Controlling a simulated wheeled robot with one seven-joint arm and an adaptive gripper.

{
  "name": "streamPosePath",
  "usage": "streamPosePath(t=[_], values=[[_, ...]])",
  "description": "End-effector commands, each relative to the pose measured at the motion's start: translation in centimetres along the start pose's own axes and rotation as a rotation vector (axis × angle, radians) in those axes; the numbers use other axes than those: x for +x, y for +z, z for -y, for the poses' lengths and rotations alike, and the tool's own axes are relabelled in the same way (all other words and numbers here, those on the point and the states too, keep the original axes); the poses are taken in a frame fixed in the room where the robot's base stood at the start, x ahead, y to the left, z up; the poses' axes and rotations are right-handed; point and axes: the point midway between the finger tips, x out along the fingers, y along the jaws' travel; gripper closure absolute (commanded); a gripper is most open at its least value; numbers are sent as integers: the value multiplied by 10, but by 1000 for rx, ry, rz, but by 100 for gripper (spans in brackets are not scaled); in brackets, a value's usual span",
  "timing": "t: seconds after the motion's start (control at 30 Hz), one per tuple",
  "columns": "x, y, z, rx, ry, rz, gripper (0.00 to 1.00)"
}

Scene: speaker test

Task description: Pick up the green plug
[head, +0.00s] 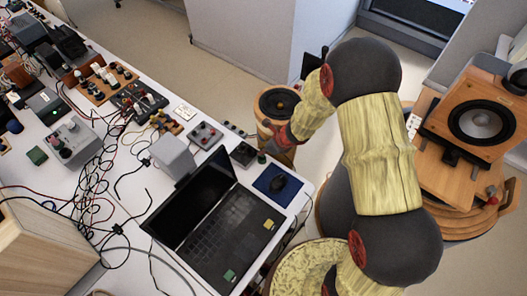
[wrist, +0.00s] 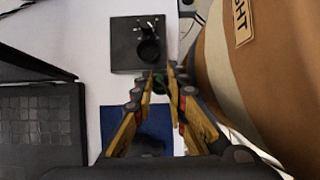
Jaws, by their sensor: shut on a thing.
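The green plug (wrist: 160,84) is a small dark green piece between my fingertips in the wrist view, mostly hidden by them. My gripper (wrist: 160,88), with yellow fingers, is shut on it. A black box (wrist: 138,45) with a round black part and small metal posts lies just beyond the fingertips. Whether the plug touches this box I cannot tell. In the head view the plug shows as a small dark green spot (head: 262,157) beside the black box (head: 243,154), near the table's right edge. My gripper's fingers are hard to make out there.
A wooden speaker (wrist: 225,75) with a label stands close right of my gripper. A laptop (head: 225,230) and a blue mouse pad (head: 262,188) with a black mouse (head: 278,183) are on the white table. Loose cables (head: 95,165) and several devices crowd its left part.

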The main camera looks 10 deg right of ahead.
Motion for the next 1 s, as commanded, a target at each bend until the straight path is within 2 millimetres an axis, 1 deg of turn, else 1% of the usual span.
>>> streamPosePath(t=[0.03, 0.17, 0.4, 0.5, 0.73, 0.9, 1.0], values=[[-11, 5, 0, -1, -2, 2, 100], [-33, 1, -9, 1, -2, 1, 100], [-85, -3, -26, -1, -2, 3, 100], [-95, -15, -35, 1, -1, 1, 100], [-123, -33, -52, 0, -2, 1, 100], [-138, -44, -62, 0, -1, 1, 100], [-144, -48, -67, -1, 0, 1, 100]])
